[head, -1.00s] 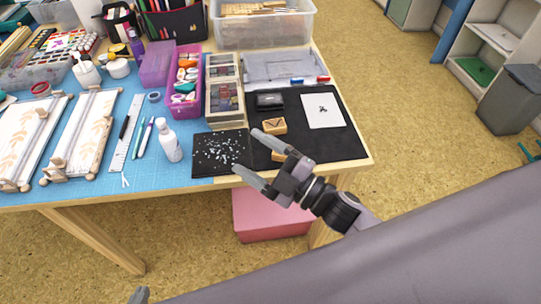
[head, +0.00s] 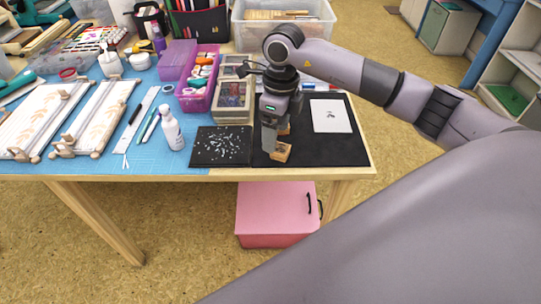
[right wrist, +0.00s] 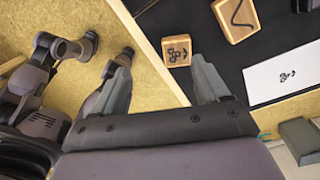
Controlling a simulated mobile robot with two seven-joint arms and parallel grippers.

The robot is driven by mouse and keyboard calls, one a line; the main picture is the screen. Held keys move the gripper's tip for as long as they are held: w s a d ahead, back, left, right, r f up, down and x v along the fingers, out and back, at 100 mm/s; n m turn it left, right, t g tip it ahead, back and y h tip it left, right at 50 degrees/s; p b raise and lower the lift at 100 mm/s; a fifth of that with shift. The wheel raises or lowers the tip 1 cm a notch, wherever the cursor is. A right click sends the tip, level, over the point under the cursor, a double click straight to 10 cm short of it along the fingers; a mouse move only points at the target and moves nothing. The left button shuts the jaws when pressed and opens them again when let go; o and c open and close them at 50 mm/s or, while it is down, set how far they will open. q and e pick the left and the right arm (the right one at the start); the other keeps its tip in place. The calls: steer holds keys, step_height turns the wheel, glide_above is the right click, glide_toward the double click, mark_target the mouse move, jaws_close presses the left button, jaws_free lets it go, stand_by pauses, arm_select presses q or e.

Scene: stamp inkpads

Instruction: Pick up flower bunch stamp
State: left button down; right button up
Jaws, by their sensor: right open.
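The flower bunch stamp (head: 282,153) is a small wooden block on the black mat near the table's front edge. In the right wrist view the stamp (right wrist: 177,50) shows a dark flower design on its top. My right gripper (head: 269,149) points down over the mat, just left of the stamp in the head view, and hides part of the area behind it. In the right wrist view its open fingers (right wrist: 163,62) are empty, with the stamp seen beyond and between the tips. My left gripper does not show clearly in either view.
A second wooden stamp (right wrist: 236,17) with a curved line lies close by. A white card (head: 330,115) lies on the black mat (head: 345,150) to the right. A dark speckled pad (head: 221,146) lies left. A white bottle (head: 172,128) stands farther left.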

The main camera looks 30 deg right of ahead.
mark_target(280, 148)
steer(key=shift+w+d+r+h, duration=0.1)
steer(key=shift+d+r+h, duration=0.1)
steer(key=shift+d, duration=0.15)
steer(key=shift+w+d+r+h, duration=0.1)
steer(key=shift+d+h, duration=0.1)
steer(key=shift+d, duration=0.1)
steer(key=shift+d+f, duration=0.15)
steer(key=shift+f, duration=0.1)
step_height(280, 148, down, 6)
steer(key=shift+w+d+f, duration=0.15)
steer(key=shift+f, duration=0.1)
steer(key=c, duration=1.1)
